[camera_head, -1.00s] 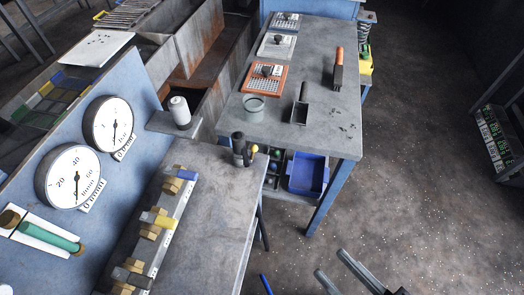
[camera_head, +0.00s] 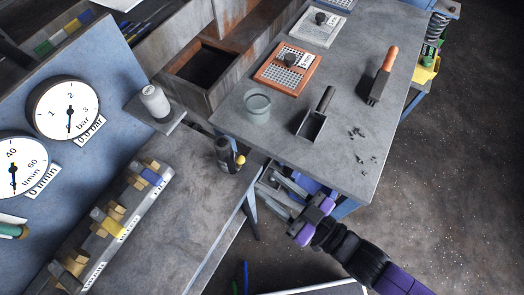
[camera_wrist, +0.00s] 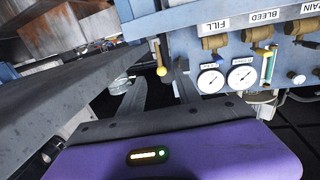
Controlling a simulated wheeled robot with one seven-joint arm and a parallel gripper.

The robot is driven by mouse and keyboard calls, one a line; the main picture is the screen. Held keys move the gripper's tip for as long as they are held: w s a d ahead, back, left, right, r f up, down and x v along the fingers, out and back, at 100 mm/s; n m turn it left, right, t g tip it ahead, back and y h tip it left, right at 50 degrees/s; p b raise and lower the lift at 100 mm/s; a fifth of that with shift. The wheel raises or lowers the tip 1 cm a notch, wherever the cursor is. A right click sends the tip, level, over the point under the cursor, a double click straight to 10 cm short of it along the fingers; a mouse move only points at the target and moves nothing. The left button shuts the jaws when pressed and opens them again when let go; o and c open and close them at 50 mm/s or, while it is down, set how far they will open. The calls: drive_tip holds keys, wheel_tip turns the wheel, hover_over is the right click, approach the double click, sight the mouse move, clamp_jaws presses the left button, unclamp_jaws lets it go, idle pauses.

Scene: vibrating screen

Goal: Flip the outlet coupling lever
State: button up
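A short lever with a yellow ball end (camera_head: 240,159) sits beside a black cylindrical fitting (camera_head: 224,152) at the far right corner of the grey bench. It looks like the outlet coupling lever, though no label for it shows. In the wrist view the yellow ball (camera_wrist: 161,71) hangs on a short stem just beyond and between my fingers. My gripper (camera_head: 276,190) is below and right of the lever in the head view, beside the bench corner. Its two grey fingers (camera_wrist: 158,92) are apart with nothing between them.
A bench (camera_head: 187,210) carries valves with blue and yellow handles. Two gauges (camera_head: 65,108) stand on the blue panel. The side table (camera_head: 345,140) holds a scoop, brush, cup and sieve plates, and its edge is close to my arm. Open floor lies right.

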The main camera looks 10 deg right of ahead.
sight(241, 163)
drive_tip(key=p+x, duration=0.1)
drive_tip(key=x, duration=0.6)
drive_tip(key=shift+w+a, duration=0.25)
clamp_jaws()
idle(1.3)
